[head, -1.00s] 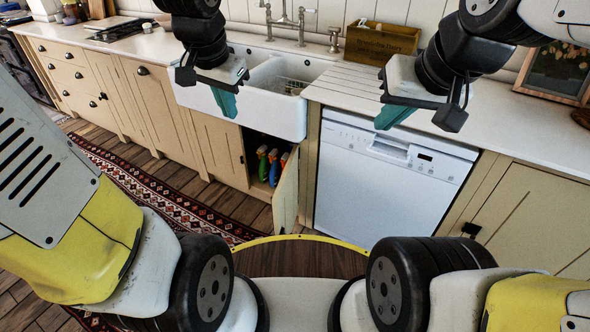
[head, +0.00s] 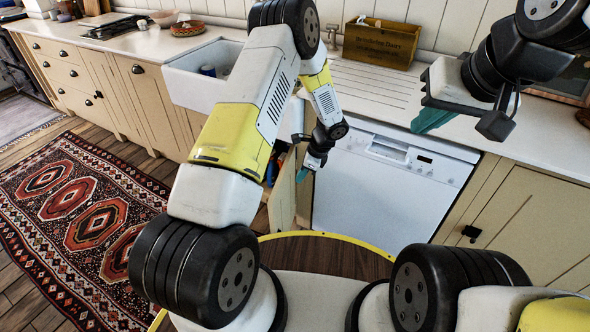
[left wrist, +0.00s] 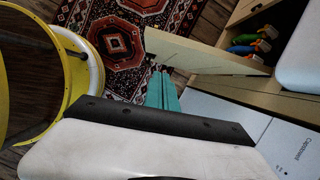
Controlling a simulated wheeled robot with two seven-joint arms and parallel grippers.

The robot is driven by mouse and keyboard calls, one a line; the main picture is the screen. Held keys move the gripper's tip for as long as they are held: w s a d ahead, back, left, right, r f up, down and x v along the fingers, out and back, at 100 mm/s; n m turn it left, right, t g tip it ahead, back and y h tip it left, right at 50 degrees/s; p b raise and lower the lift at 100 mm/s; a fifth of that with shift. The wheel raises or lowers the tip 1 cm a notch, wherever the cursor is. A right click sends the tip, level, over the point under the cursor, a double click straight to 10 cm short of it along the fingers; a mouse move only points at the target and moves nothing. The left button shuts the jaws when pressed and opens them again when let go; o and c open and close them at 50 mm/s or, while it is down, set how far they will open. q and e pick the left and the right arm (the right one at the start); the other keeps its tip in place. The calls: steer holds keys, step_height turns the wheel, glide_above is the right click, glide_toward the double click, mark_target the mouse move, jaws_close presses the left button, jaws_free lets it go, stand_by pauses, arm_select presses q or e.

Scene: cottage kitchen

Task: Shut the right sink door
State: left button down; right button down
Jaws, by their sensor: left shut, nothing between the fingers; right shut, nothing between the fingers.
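The right sink door (head: 284,200) is a cream panel standing open below the sink, swung out toward me; my left arm partly covers it. In the left wrist view, the door (left wrist: 205,57) stands out from the cupboard, with coloured bottles behind it. My left gripper (head: 301,177) is shut and empty, on the dishwasher side of the door. Its teal fingertips (left wrist: 161,72) are close to the door's outer face near its free edge; I cannot tell whether they touch. My right gripper (head: 430,120) is shut and empty above the counter's front edge.
A white dishwasher (head: 385,190) stands right of the door. The white sink (head: 195,80) is partly hidden by my left arm. Spray bottles (left wrist: 248,45) are inside the cupboard. A patterned rug (head: 85,210) lies on the floor at left. A wooden box (head: 382,42) sits on the counter.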

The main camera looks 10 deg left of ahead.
arm_select(q)
steer(key=a+r+x, duration=0.1)
steer(key=a+x, duration=0.1)
steer(key=x, duration=1)
steer(key=shift+a+f, duration=0.35)
steer(key=shift+a, duration=0.1)
steer(key=shift+w, duration=0.15)
